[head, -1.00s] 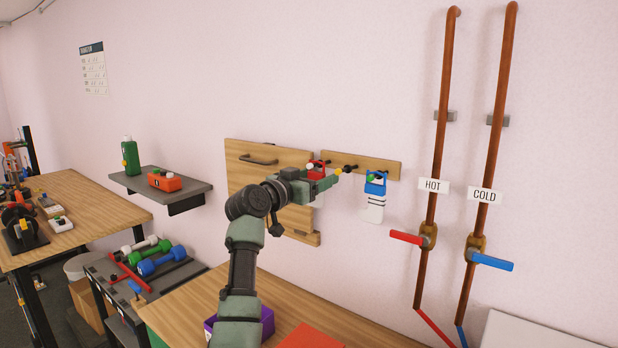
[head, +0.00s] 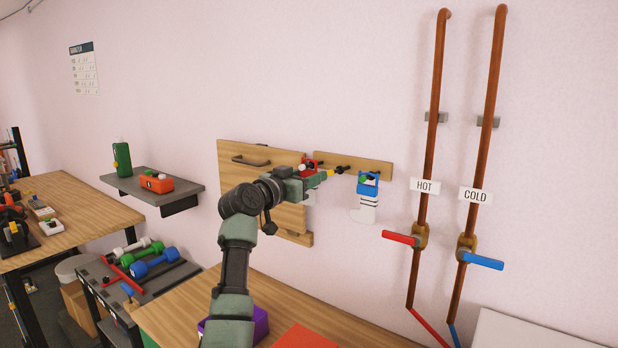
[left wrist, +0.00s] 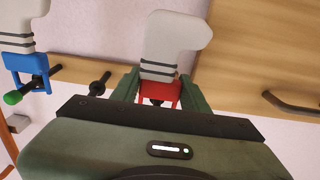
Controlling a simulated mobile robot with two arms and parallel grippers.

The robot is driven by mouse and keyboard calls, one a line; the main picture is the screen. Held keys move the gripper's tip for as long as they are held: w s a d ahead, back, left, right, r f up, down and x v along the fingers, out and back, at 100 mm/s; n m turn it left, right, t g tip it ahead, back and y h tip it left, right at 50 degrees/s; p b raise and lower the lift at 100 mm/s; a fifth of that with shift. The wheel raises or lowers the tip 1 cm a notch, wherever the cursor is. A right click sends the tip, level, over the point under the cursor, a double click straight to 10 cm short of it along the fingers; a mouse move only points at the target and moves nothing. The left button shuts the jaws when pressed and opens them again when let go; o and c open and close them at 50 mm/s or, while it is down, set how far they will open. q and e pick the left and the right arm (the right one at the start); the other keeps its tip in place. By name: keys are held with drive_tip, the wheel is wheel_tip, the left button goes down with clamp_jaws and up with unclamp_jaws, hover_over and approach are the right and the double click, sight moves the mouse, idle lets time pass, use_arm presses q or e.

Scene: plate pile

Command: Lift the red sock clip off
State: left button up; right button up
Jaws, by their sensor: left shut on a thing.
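The red sock clip (head: 308,163) is at the wooden peg rail (head: 380,168), partly hidden by my left gripper (head: 322,174) in the head view. In the left wrist view my left gripper (left wrist: 156,88) has a finger on each side of the red clip (left wrist: 173,96) and is shut on it. A white sock with grey stripes (left wrist: 172,45) hangs from this clip. A dark peg end shows between the fingers; whether the clip still sits on it I cannot tell. My right gripper is not in view.
A blue clip (head: 368,184) with a white sock (head: 364,209) hangs to the right on the same rail. A bare dark peg (left wrist: 99,83) lies between the clips. Hot and cold pipes stand farther right.

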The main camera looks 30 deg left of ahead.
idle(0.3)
use_arm(q)
drive_tip(key=s+a, duration=0.1)
drive_tip(key=s, duration=0.6)
drive_tip(key=shift+b, duration=0.3)
idle(0.6)
